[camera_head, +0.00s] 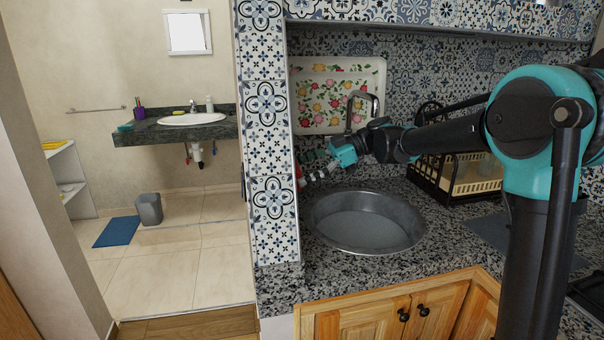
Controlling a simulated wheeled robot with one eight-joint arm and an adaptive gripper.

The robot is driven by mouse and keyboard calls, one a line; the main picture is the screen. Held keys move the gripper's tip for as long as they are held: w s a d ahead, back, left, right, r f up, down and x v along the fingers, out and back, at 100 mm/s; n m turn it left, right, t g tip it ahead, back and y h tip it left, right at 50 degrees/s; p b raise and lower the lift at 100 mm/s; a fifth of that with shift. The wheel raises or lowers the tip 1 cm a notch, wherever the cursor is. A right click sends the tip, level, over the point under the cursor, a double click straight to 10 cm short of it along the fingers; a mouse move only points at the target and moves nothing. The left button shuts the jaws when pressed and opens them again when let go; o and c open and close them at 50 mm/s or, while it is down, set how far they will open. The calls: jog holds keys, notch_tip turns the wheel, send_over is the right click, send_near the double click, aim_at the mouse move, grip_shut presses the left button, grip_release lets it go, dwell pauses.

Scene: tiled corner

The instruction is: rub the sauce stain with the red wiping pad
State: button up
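My gripper (316,178) is at the end of my teal and black arm, above the back left of the sink and close to the tiled column. Its fingers point left and slightly down. They are small in the view, so I cannot tell whether they are open or shut. A small red patch (299,173) shows just left of the fingertips, beside the column edge. I cannot tell whether it is the red wiping pad, or whether the fingers touch it. I cannot make out a sauce stain on the speckled countertop (283,284) or elsewhere.
A round metal sink (366,222) is sunk into the counter, with a faucet (361,108) behind it. A black dish rack (460,180) stands to the right. A floral tray (335,95) leans on the tiled wall. The tiled column (268,130) borders the left side.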

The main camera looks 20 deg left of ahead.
jog(key=shift+w+a+r, duration=0.1)
jog(key=shift+w+a, duration=0.45)
jog(key=shift+w, duration=0.35)
jog(key=shift+w+a+r, duration=0.1)
jog(key=shift+w+a, duration=0.45)
jog(key=shift+w, duration=0.3)
jog(key=shift+w+a, duration=0.55)
jog(key=shift+w, duration=0.35)
jog(key=shift+w+a+f, duration=0.2)
jog(key=shift+w+a, duration=0.4)
jog(key=shift+w, duration=0.1)
jog(key=shift+w+a, duration=0.5)
jog(key=shift+w, duration=0.25)
jog(key=shift+c, duration=0.4)
jog(key=shift+d, duration=0.15)
jog(key=shift+w+d, duration=0.5)
jog(key=shift+d, duration=0.35)
jog(key=shift+w+d, duration=0.5)
jog(key=shift+d, duration=0.3)
jog(key=shift+w+d, duration=0.5)
jog(key=shift+d, duration=0.35)
